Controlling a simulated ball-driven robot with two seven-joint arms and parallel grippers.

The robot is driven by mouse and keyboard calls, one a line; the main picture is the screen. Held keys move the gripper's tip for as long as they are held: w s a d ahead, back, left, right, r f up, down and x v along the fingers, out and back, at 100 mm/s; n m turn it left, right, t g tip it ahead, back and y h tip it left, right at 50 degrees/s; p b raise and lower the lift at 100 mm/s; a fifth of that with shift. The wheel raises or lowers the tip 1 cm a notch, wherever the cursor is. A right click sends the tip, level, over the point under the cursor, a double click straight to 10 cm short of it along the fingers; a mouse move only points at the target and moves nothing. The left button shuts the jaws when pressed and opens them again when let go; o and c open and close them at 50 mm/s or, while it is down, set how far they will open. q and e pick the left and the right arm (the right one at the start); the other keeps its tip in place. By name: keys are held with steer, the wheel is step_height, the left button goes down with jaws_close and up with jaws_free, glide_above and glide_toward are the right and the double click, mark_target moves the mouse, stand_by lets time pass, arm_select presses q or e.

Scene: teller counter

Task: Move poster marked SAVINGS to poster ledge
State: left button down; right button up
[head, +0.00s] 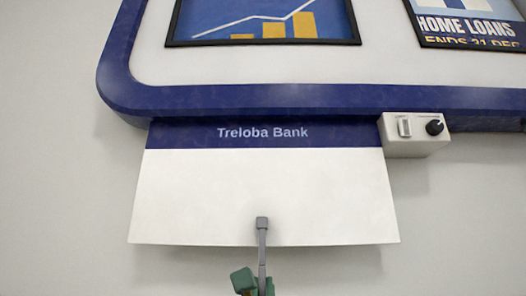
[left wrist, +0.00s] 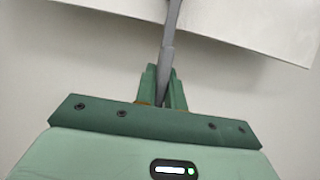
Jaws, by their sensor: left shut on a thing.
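No lettering reading SAVINGS shows in either view. A framed poster (head: 220,24) with a rising white line and yellow bars is at the top of the head view, cut off by the frame edge. My left gripper (head: 254,282), green, is at the bottom of the head view, below a white sheet with a blue "Treloba Bank" band (head: 262,190). In the left wrist view the left gripper (left wrist: 165,88) is shut on a thin grey rod (left wrist: 168,55). No poster ledge is identifiable.
A dark blue rounded frame (head: 270,98) surrounds a white board holding the posters. A HOME LOANS poster (head: 468,25) is at upper right. A small pale box with a switch and black knob (head: 415,135) sits right of the sheet. The wall below is bare.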

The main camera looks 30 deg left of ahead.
arm_select(q)
steer(key=shift+s, duration=0.1)
steer(key=shift+s+d+f+b, duration=0.1)
steer(key=shift+f+b, duration=0.7)
steer(key=shift+f, duration=0.4)
steer(key=shift+s+d+f+b, duration=0.1)
steer(key=shift+f+b, duration=0.65)
steer(key=shift+f, duration=0.45)
steer(key=f+b, duration=0.2)
steer(key=f, duration=0.1)
steer(key=f+b, duration=0.1)
steer(key=f, duration=0.1)
steer(key=shift+s+d, duration=0.15)
steer(key=shift+s, duration=0.15)
steer(key=shift+r, duration=0.1)
